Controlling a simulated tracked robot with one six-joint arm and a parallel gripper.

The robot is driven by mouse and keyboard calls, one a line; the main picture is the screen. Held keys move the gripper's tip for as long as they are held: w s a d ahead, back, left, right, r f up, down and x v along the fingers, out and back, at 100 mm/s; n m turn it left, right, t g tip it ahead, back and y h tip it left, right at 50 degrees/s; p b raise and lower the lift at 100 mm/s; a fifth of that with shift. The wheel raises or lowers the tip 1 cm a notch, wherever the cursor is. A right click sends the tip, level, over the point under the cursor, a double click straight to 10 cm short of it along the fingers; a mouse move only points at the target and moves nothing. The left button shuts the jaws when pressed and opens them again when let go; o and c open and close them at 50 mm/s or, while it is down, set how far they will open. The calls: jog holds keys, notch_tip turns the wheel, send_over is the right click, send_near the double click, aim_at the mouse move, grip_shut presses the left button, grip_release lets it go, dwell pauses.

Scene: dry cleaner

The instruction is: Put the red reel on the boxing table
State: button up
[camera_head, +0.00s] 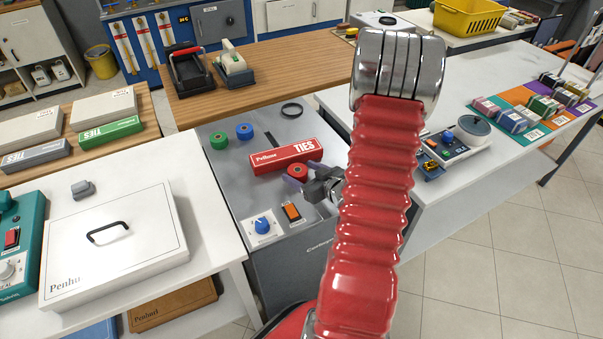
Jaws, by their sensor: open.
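The red reel (297,171) sits on the grey machine top, just in front of a long red TIES box (285,156). My gripper (306,178) is open, low over the grey top, with its fingertips close to the reel's near and right sides. I cannot tell if they touch it. My red arm hides what lies to the right of the gripper. No label names the boxing table; a wooden table (150,128) with several flat boxes stands at the left, and I cannot tell if it is the one.
A white handled case (115,245) is on the near-left table.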

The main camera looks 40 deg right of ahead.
jog(key=shift+r, duration=0.1)
jog(key=v, duration=1.2)
jog(key=shift+d, duration=0.1)
dwell(0.7)
jog(key=shift+w+d, duration=0.1)
jog(key=shift+w, duration=0.1)
jog(key=w+r+n+g+h, duration=0.1)
jog(key=w+r+g+h, duration=0.15)
jog(key=w+r, duration=0.25)
jog(key=w+a+r+g, duration=0.2)
jog(key=a+r, duration=0.6)
jog(key=s+a+r+g+y, duration=0.1)
jog(key=s+a+r, duration=0.1)
jog(key=a, duration=0.6)
jog(key=s+a+r+g+y, duration=0.1)
jog(key=s+a+r+y, duration=0.1)
jog(key=s+a, duration=0.3)
jog(key=s+a+r+g+y, duration=0.1)
jog(key=s+a, duration=0.3)
jog(key=a, duration=0.7)
jog(key=shift+s+a+r, duration=0.15)
jog(key=shift+s+r, duration=0.1)
jog(key=shift+r, duration=0.5)
